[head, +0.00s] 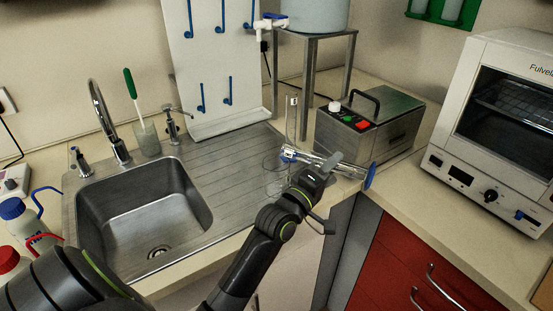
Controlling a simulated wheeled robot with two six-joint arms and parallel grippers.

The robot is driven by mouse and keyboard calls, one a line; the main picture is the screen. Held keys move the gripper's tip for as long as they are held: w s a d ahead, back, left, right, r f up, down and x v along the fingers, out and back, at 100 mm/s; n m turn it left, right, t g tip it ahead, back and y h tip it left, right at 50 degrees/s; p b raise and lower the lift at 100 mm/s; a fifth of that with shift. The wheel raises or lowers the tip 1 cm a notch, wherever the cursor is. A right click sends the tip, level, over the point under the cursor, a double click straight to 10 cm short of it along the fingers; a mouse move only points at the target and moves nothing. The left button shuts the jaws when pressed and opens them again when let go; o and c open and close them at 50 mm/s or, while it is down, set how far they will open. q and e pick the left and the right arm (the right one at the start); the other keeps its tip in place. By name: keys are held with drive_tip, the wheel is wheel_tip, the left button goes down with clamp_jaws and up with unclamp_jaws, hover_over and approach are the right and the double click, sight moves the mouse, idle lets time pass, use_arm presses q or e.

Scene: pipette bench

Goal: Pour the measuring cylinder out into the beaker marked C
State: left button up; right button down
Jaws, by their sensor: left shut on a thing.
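My left gripper (322,169) is shut on the measuring cylinder (349,169), a clear glass tube with a blue foot at its right end. The cylinder is tipped over, close to level, with its open end to the left. A clear glass beaker (274,180) stands on the right end of the drainer, just left of the gripper. The cylinder's open end is over or close beside the beaker's rim. I cannot read a letter on the beaker, and I cannot tell whether liquid is flowing. My right gripper is not in view.
A tall clear glass vessel (291,118) stands behind the beaker. A metal box with buttons (385,132) is close behind the cylinder. The sink (150,205) lies to the left, a white oven (495,120) to the right. The ribbed drainer (225,165) between sink and beaker is clear.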

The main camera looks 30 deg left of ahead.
sight(325, 158)
use_arm(q)
drive_tip(key=shift+r+n+t+p, duration=0.3)
drive_tip(key=shift+r+n+p, duration=0.45)
drive_tip(key=shift+p, duration=0.2)
drive_tip(key=shift+w+d, duration=0.15)
drive_tip(key=shift+d, duration=0.2)
idle(0.5)
drive_tip(key=shift+a+r+n+t+y+p, duration=0.1)
drive_tip(key=shift+n+t+y+p, duration=0.3)
drive_tip(key=shift+n, duration=0.55)
idle(0.4)
drive_tip(key=shift+r, duration=0.15)
drive_tip(key=r+n+p, duration=0.1)
drive_tip(key=n+y+p, duration=0.1)
drive_tip(key=shift+a+r+p, duration=0.3)
drive_tip(key=shift+r, duration=0.05)
drive_tip(key=shift+s+a+r+n+t+y+p, duration=0.1)
drive_tip(key=shift+a+r+n+t+y+p, duration=0.15)
drive_tip(key=shift+n, duration=0.3)
drive_tip(key=shift+s+a+r+n+t+y+p, duration=0.15)
drive_tip(key=shift+r+n+y+p, duration=0.25)
drive_tip(key=shift+n, duration=0.2)
drive_tip(key=shift+a+r+n+t+y+p, duration=0.2)
drive_tip(key=shift+r+n+y+p, duration=0.1)
drive_tip(key=shift+n, duration=0.25)
drive_tip(key=shift+a+r+n, duration=0.15)
drive_tip(key=shift+r+n, duration=0.15)
drive_tip(key=shift+n, duration=0.2)
